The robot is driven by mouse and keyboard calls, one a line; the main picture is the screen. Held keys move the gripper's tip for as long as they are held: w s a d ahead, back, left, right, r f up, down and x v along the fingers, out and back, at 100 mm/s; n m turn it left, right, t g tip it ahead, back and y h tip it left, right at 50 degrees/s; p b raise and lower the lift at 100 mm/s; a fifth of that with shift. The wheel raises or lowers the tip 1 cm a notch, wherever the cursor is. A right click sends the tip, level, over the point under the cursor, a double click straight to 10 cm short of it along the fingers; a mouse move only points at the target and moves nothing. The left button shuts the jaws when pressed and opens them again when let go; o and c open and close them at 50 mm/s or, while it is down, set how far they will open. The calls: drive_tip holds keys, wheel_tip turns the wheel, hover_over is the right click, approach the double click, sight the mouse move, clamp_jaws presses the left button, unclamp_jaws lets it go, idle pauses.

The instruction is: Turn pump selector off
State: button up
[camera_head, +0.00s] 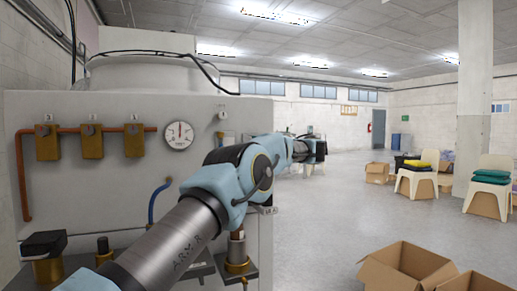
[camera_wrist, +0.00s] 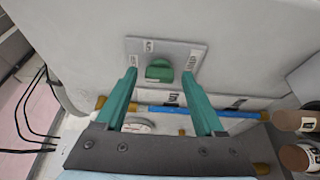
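The pump selector appears to be the green knob (camera_wrist: 159,70) on a square grey plate (camera_wrist: 183,50) in the wrist view. The plate is on a pale machine wall and has small white labels, too small to read surely. The knob's grip bar lies roughly across the picture. My gripper (camera_wrist: 159,75) is open, with one green finger to the left of the knob and one to the right. Both fingers show gaps to the knob; how far they stand from it in depth I cannot tell. In the head view, the knob is hidden from sight.
A blue pipe (camera_wrist: 205,112) with brass fittings runs below the plate, near my fingers. Brown-capped cylinders (camera_wrist: 293,158) stand at the right. Black cables (camera_wrist: 35,105) hang at the left. In the head view, open cardboard boxes (camera_head: 408,268) stand on the floor, right of the machine (camera_head: 95,185).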

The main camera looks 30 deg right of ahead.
drive_tip(key=shift+o, duration=0.2)
drive_tip(key=b+v, duration=0.2)
drive_tip(key=v, duration=0.8)
drive_tip(key=shift+s, duration=0.35)
drive_tip(key=shift+d, duration=0.1)
